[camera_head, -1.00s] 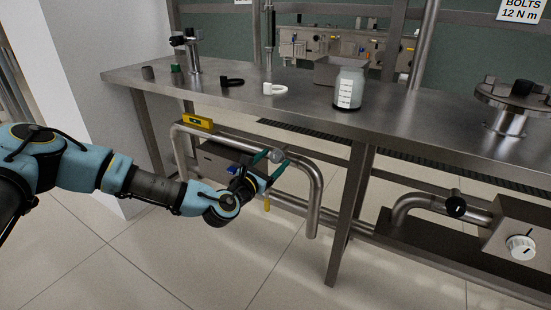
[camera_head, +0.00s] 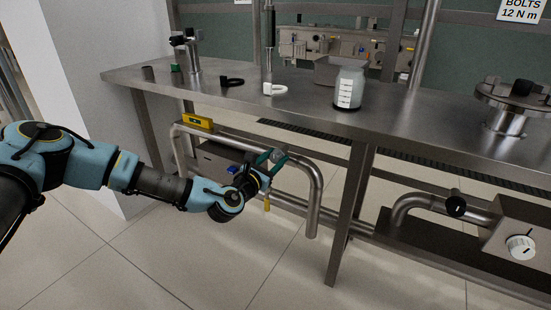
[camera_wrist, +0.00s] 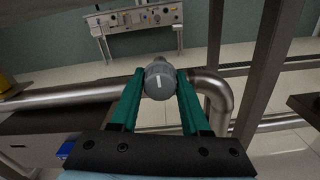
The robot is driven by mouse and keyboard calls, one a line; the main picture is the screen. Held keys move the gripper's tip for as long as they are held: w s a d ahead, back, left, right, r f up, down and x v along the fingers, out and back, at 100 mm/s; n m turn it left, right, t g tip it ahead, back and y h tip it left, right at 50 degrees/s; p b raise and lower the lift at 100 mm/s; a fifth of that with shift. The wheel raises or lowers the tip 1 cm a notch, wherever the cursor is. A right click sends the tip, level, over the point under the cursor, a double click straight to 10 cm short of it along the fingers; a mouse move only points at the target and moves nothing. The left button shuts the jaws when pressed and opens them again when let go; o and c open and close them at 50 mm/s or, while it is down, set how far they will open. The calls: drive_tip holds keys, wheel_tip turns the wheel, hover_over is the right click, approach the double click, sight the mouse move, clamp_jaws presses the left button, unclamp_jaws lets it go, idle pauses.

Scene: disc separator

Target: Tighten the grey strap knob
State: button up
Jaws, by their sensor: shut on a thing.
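The grey strap knob (camera_wrist: 158,80) sits between the tips of my gripper's two green fingers in the wrist view, with a light mark across its face. It also shows in the head view (camera_head: 279,157), by the upper run of the bent steel pipe (camera_head: 315,190) under the bench. My gripper (camera_wrist: 159,88) is shut on the knob, one finger on each side. In the head view my gripper (camera_head: 271,160) reaches the knob from the front left. How the knob joins the pipe is hidden.
The steel bench (camera_head: 300,105) runs above the pipe. A yellow level (camera_head: 198,122) sits on the pipe to the left. A bench leg (camera_head: 350,210) stands to the right. A white-labelled bottle (camera_head: 349,88) stands on the bench. The floor in front is clear.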

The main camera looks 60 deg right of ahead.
clamp_jaws()
